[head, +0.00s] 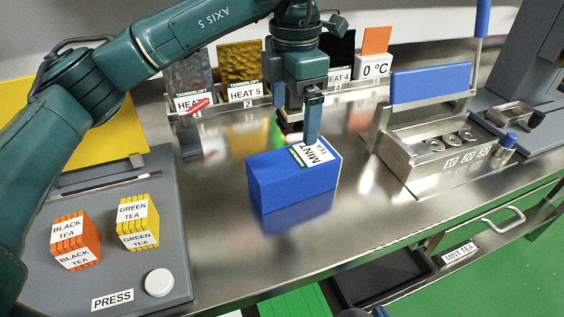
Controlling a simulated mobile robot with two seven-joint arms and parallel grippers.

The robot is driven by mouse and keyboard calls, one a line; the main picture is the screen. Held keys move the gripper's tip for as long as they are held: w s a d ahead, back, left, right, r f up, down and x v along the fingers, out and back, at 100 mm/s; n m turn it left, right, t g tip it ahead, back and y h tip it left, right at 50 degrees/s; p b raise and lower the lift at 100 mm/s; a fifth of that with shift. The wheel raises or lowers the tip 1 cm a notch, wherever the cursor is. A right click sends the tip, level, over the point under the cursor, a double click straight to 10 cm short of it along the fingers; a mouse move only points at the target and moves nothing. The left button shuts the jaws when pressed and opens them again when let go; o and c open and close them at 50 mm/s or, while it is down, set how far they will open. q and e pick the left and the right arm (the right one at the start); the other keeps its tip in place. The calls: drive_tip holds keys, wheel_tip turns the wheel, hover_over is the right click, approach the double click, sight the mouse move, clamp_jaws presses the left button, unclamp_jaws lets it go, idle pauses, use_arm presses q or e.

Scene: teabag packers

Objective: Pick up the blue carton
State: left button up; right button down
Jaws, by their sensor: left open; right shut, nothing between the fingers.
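The blue carton (290,187) stands on the shiny metal bench near the middle of the head view. A white and green label reading MINT TEA (314,153) is on its top. My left gripper (299,132) points down at the carton's top back edge, its fingers apart. One finger overlaps the label in the picture; the other is partly hidden behind it. I cannot tell whether either finger touches the carton. My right gripper is not clearly in view.
A grey press plate (205,292) at left holds orange BLACK TEA (75,240) and yellow GREEN TEA (138,222) packs. A rack of foil sheets (240,70) stands behind. A metal fixture (432,150) stands at right. Bare bench surrounds the carton.

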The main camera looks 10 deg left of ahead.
sight(290, 159)
use_arm(q)
wheel_tip(290, 159, down, 8)
drive_tip(key=shift+s+r, duration=0.15)
drive_tip(key=shift+r, duration=0.1)
drive_tip(key=shift+s+a+f+p, duration=0.15)
drive_tip(key=shift+f+p, duration=0.35)
drive_tip(key=shift+f, duration=2.15)
drive_tip(key=shift+c, duration=0.4)
drive_tip(key=c, duration=1)
